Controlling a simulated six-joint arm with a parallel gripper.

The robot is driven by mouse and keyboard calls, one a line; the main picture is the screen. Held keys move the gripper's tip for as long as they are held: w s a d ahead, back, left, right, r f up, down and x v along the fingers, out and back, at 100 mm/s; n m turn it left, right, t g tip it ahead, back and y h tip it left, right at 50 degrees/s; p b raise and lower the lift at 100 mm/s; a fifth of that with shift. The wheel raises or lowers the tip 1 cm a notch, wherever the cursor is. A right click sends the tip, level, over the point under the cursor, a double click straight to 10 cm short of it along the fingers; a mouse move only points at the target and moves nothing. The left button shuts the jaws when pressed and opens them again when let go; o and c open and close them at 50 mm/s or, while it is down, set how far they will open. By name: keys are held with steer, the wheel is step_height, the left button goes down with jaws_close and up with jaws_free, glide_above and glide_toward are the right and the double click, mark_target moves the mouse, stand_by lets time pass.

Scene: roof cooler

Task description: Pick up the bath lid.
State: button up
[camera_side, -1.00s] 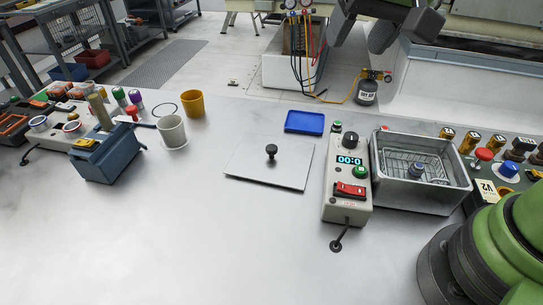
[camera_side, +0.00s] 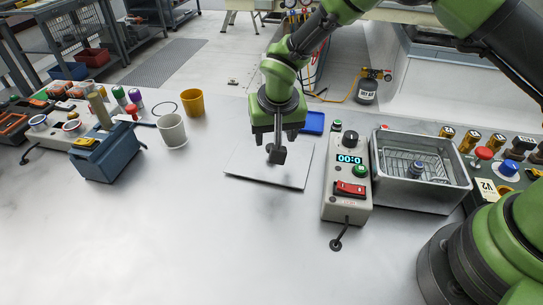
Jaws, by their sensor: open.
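The bath lid (camera_side: 245,169) is a flat, pale grey square plate lying on the bench in the middle of the side view. Its dark knob, seen earlier near the plate's centre, is now largely or wholly hidden by my gripper. My gripper (camera_side: 277,152) is open and points down over the lid, with its fingers at the knob's place. I cannot tell whether the fingers touch the knob or stand around it. The metal bath (camera_side: 422,200) is at the right, open on top, with a wire basket and a small blue-topped part inside.
A control box (camera_side: 345,205) with a display reading 00:0 stands between lid and bath. A blue tray (camera_side: 316,122) lies behind the lid. A white cup (camera_side: 172,131), a yellow cup (camera_side: 192,103) and a blue-grey box (camera_side: 108,158) stand left. The front bench is clear.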

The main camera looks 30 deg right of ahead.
steer(key=x, duration=0.5)
steer(key=shift+a+f, duration=0.1)
steer(key=shift+a, duration=0.05)
jaws_close()
